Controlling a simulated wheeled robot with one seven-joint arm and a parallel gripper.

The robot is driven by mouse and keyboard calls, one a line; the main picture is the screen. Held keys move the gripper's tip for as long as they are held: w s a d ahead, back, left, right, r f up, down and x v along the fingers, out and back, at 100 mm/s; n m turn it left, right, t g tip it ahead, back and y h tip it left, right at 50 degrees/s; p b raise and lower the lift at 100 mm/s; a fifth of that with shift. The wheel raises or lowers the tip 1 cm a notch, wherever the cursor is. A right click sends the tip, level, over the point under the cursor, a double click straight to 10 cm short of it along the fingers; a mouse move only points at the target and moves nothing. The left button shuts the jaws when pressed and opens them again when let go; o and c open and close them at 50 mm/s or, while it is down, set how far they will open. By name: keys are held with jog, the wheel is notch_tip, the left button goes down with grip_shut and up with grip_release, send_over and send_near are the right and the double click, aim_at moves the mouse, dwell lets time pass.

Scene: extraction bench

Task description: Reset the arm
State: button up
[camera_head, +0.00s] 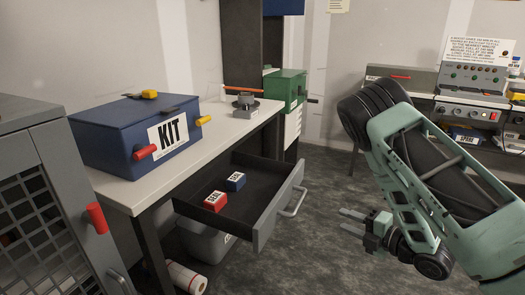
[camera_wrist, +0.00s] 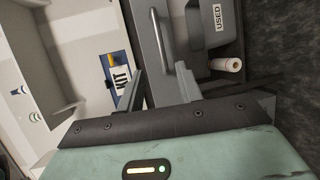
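My green and black arm (camera_head: 420,170) comes in from the right in the head view, bent downward over open floor. My gripper (camera_head: 350,222) is to the right of the open drawer (camera_head: 262,228), clear of its handle (camera_head: 294,202). Its two fingers are apart with nothing between them. The gripper (camera_wrist: 160,82) also shows in the wrist view, fingers spread, with the drawer handle (camera_wrist: 159,36) beyond them.
A blue KIT box (camera_head: 110,150) stands on the bench (camera_head: 125,192). A grey bin (camera_head: 200,243) and a white roll (camera_head: 186,277) are below. Control panels (camera_head: 470,115) stand at the back right.

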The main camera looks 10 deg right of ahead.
jog(key=w+a+r+m+g+h+p, duration=0.2)
jog(key=w+a+r+m+h, duration=0.15)
jog(key=a+m, duration=0.3)
jog(key=s+a+r+m+g+h+p, duration=0.1)
jog(key=s+a+r+m+g+p, duration=0.25)
jog(key=s+a+r+m, duration=0.35)
jog(key=s+a+r+m+g+h, duration=0.1)
jog(key=s+a+r+g, duration=0.1)
jog(key=s, duration=0.5)
jog(key=s+a+r+m+g+h+p, duration=0.1)
jog(key=s+r+g, duration=0.2)
jog(key=s+r, duration=0.2)
jog(key=s+a+r+m+g+h+p, duration=0.1)
jog(key=s+a+r+m+g, duration=0.1)
jog(key=s, duration=0.9)
notch_tip(320, 180, up, 2)
jog(key=shift+a+g, duration=0.3)
jog(key=shift+g, duration=0.25)
